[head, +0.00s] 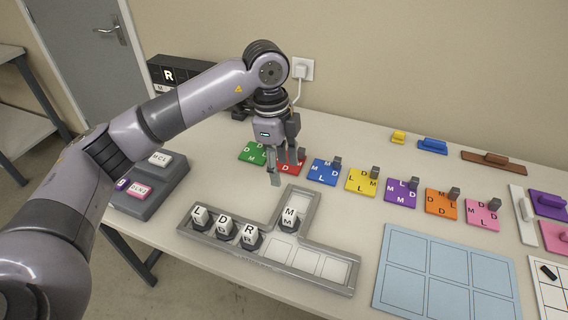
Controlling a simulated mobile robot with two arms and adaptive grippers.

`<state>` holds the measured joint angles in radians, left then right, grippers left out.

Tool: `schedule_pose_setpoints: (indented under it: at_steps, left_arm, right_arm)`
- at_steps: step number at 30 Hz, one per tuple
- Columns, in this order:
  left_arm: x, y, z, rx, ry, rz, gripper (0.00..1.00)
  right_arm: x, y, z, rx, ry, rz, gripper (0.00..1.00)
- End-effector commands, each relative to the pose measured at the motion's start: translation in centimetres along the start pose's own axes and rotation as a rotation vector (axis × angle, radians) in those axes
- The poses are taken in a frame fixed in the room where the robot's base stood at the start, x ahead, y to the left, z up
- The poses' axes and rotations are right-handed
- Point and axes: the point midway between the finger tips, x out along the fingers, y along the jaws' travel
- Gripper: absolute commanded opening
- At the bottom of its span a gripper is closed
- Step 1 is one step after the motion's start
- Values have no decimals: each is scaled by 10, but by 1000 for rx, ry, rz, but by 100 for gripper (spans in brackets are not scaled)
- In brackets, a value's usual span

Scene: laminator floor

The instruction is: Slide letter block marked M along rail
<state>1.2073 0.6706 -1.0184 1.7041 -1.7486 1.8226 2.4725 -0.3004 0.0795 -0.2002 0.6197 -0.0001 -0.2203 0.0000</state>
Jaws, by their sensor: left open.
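The white letter block marked M (289,218) stands in the short branch of the grey T-shaped rail (346,291), where it joins the long row. Blocks marked L (200,216), D (223,227) and R (249,236) stand side by side in the left part of the long row. White cells to the right in the row are empty. My left gripper (287,168) is open and empty, fingers pointing down, above the table behind the rail's short branch and the M block. My right gripper is not in this view.
Coloured letter cards with grey clips, including a blue one (324,172) and a purple one (401,192), line the table behind the rail. A light blue gridded board (405,288) lies to the right. A grey stand (152,186) is at the left.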

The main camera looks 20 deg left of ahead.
Motion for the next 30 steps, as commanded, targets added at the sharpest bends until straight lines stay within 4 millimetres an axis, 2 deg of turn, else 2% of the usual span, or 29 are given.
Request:
schedule_pose_setpoints:
  at_steps: [8, 14, 30]
  left_arm:
    - [1, 0, 0, 2, 2, 2, 48]
    - [18, 1, -1, 1, 3, 6, 48]
    - [123, 2, -2, 3, 4, 6, 48]
  right_arm:
    - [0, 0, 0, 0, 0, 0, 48]
    - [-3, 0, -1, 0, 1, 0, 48]
    - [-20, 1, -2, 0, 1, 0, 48]
